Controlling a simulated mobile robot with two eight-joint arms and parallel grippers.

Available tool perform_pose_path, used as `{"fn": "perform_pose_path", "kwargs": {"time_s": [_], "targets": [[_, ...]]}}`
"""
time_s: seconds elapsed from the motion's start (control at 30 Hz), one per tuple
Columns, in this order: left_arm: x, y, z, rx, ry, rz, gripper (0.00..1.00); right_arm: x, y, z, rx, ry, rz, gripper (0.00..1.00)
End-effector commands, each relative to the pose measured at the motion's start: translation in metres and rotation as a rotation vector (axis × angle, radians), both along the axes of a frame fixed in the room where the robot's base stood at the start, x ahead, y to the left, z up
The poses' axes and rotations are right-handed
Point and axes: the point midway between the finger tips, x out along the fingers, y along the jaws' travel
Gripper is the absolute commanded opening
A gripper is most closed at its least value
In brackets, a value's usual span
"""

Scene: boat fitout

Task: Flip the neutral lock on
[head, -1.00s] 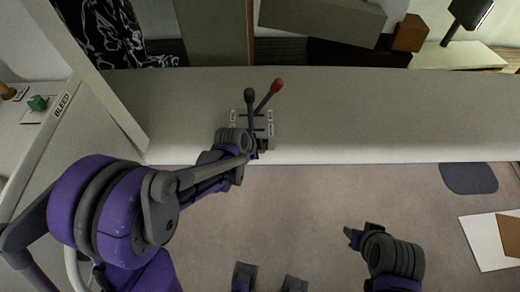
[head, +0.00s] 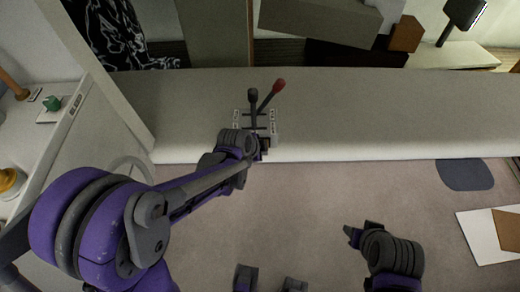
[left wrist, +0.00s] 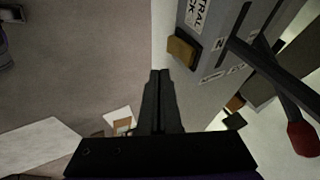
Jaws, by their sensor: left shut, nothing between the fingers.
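The grey throttle control box (head: 262,122) sits on the front edge of the long counter. It carries a black-knobbed lever (head: 253,96) and a red-knobbed lever (head: 279,86); the red knob (left wrist: 303,138) also shows in the left wrist view. A small tan rocker, the neutral lock switch (left wrist: 183,50), is on the box beside a partly visible label. My left gripper (left wrist: 159,74) is shut and empty, with its tips apart from the switch, just left of and below it in the left wrist view. My right gripper (head: 362,232) is over the floor, away from the box; its finger gap is unclear.
The counter (head: 400,115) is clear to the right of the box. A white post (head: 95,75) and a side panel with a green knob (head: 52,103) stand at the left. A white board (head: 485,240) and a dark mat (head: 465,174) lie on the floor at right.

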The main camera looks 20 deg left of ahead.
Motion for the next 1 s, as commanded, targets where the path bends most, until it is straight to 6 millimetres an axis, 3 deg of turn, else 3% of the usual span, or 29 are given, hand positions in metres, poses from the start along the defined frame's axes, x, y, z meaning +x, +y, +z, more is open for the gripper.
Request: {"fn": "perform_pose_path", "kwargs": {"time_s": [0.03,0.2,0.43,0.63,1.0], "targets": [[-0.006,0.005,0.013,0.000,-0.001,0.004,0.00,0.001,0.000,0.003,0.000,-0.001,0.000,0.50],[-0.022,0.012,0.044,0.001,0.000,0.003,0.00,0.002,0.000,0.009,0.000,-0.004,0.000,0.50],[-0.037,0.020,0.074,0.000,0.000,0.002,0.00,0.004,0.000,0.015,0.000,-0.007,0.000,0.50],[-0.042,0.022,0.083,0.000,0.001,0.002,0.00,0.004,0.000,0.017,0.000,-0.008,0.000,0.50],[-0.043,0.022,0.082,0.000,0.004,0.001,0.00,0.004,0.000,0.015,0.000,-0.007,0.000,0.50]]}}
